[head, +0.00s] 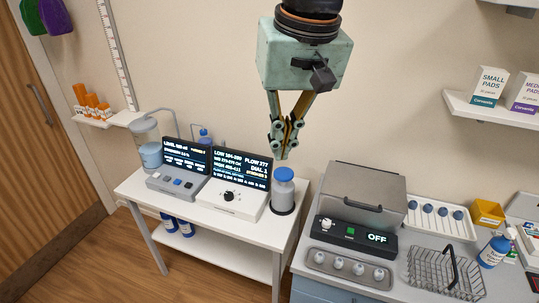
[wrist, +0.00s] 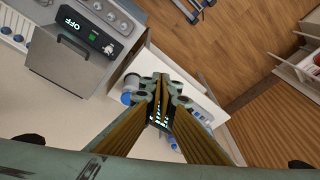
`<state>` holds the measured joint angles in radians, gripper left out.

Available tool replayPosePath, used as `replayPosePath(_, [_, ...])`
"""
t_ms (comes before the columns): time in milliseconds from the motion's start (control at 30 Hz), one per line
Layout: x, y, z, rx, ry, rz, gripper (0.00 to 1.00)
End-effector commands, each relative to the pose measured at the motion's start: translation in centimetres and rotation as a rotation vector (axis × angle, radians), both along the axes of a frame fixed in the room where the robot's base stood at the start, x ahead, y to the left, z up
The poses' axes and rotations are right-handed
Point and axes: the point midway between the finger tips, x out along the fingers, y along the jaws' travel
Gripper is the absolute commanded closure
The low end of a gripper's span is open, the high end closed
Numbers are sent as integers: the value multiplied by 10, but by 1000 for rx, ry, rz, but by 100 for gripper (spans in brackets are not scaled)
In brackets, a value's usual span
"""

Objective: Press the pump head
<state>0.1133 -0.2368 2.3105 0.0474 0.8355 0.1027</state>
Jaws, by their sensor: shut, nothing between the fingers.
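A blue bottle with a white label (head: 495,250) stands at the far right of the counter in the head view. A pale pump head (head: 509,233) seems to top it, small and partly cut by clutter. My gripper (head: 281,156) hangs over the white table, fingers pointing down, shut and empty. It is far to the left of the bottle and higher. In the wrist view the gripper's closed fingers (wrist: 160,88) fill the middle. I cannot make out the pump bottle in the wrist view.
A blue-capped jar (head: 284,190) stands just below my gripper, beside a dial panel (head: 235,200). A grey lidded machine (head: 362,195) with an OFF display stands between gripper and bottle. A wire basket (head: 443,272) lies near the bottle. A shelf with boxes (head: 490,87) hangs above.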

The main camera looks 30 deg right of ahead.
Motion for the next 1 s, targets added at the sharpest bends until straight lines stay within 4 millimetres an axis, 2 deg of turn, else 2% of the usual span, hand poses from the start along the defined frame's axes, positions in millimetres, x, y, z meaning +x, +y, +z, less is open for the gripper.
replayPosePath(500, [61, -23, -4, 27, 41, -90, 100])
replayPosePath(1000, [115, -50, -20, 55, 79, -178, 100])
